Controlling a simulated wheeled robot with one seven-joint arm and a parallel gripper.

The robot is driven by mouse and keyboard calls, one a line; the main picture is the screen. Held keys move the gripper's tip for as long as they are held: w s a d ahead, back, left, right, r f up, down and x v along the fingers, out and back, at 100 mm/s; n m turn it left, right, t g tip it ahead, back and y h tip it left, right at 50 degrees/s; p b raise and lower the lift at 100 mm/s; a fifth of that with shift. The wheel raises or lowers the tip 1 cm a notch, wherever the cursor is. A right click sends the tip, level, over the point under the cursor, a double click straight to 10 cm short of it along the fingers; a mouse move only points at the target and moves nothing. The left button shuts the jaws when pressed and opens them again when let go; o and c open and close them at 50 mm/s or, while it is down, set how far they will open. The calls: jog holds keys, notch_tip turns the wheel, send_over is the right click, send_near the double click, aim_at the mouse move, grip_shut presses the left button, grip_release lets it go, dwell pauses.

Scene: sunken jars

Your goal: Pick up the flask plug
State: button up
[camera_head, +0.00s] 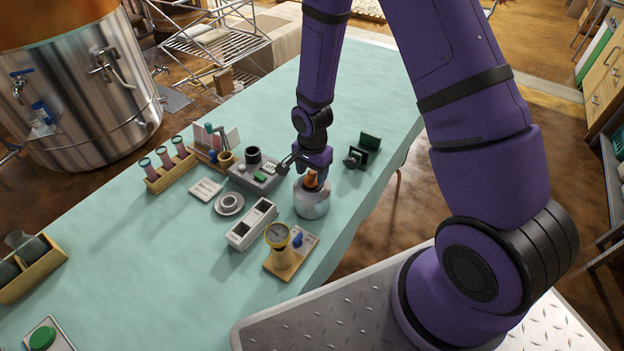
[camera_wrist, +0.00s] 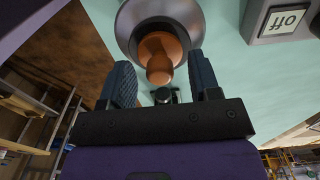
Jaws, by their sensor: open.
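The flask plug (camera_head: 311,179) is an orange-brown stopper seated in the top of a silver flask (camera_head: 311,203) on the teal table. In the wrist view the plug (camera_wrist: 159,58) sits in the round flask rim (camera_wrist: 133,17). My gripper (camera_head: 310,172) is directly above the flask, pointing down, its lower end close to the plug. In the wrist view my gripper (camera_wrist: 162,82) has its two dark fingers apart, one on each side of the plug's knob. I cannot tell whether either finger touches it.
A box marked "off" (camera_head: 256,171) stands left of the flask. A white two-slot box (camera_head: 252,224) and a yellow gauge on a wooden board (camera_head: 279,252) stand in front. A dark green and black device (camera_head: 364,149) is at the right. The far table end (camera_head: 375,80) is clear.

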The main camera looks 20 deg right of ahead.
jog(key=shift+f, duration=0.3)
jog(key=c, duration=1)
jog(key=shift+r, duration=0.1)
